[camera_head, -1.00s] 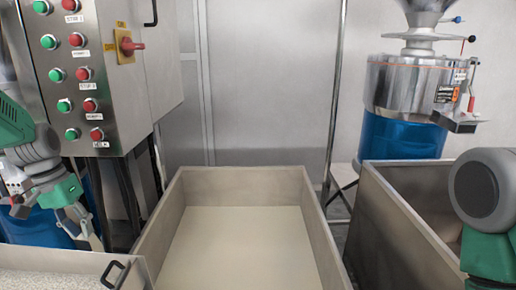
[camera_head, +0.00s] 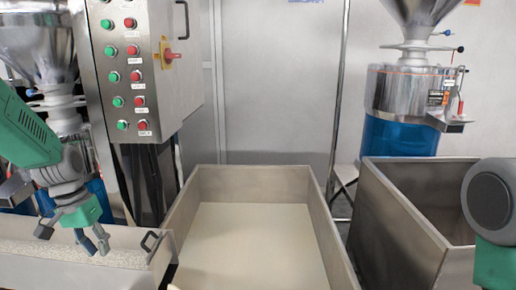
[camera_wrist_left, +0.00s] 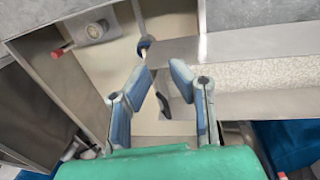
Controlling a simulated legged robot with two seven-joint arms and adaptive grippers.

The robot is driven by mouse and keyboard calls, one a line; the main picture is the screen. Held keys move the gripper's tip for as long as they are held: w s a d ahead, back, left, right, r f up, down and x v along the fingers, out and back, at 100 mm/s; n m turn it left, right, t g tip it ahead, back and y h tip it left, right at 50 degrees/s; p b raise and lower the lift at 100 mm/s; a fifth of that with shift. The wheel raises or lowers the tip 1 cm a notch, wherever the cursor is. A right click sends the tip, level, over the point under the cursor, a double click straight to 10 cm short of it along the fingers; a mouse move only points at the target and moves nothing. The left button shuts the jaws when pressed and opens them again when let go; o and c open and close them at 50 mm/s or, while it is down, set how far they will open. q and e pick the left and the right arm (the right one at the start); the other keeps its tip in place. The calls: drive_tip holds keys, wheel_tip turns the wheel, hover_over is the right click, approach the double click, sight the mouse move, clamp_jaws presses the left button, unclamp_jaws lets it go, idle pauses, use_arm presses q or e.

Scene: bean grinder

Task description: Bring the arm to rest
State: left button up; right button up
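My left gripper (camera_head: 98,242) hangs at the lower left of the head view, above or beside the left bin near its black handle (camera_head: 152,240); the exact height is hard to tell. In the left wrist view, the two blue-grey fingers of my left gripper (camera_wrist_left: 163,75) stand apart with a gap between the tips and nothing held. My left green arm (camera_head: 25,130) comes in from the left edge. Part of my right arm (camera_head: 492,215) shows at the right edge; its gripper is out of the picture.
A left bin (camera_head: 80,270) holds pale granular material. A control cabinet (camera_head: 160,85) with buttons stands behind. Grinders stand left (camera_head: 55,105) and right (camera_head: 405,90), the right one on a blue drum (camera_head: 395,138).

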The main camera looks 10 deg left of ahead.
use_arm(q)
drive_tip(key=s+d+f+y, duration=0.1)
drive_tip(key=s+d+f, duration=0.25)
drive_tip(key=f, duration=0.25)
drive_tip(key=s+d+f+m, duration=0.1)
drive_tip(key=s+d+f, duration=0.1)
drive_tip(key=s+f, duration=0.4)
drive_tip(key=s+d+f+y, duration=0.1)
drive_tip(key=s+d+f, duration=0.2)
drive_tip(key=f, duration=0.4)
drive_tip(key=s+d+f, duration=0.2)
drive_tip(key=s+d, duration=0.1)
drive_tip(key=s, duration=0.4)
drive_tip(key=s+d+f, duration=0.2)
drive_tip(key=s+d, duration=0.1)
drive_tip(key=s, duration=0.5)
drive_tip(key=shift+s+d+f+m, duration=0.3)
drive_tip(key=shift+d+f+m, duration=0.1)
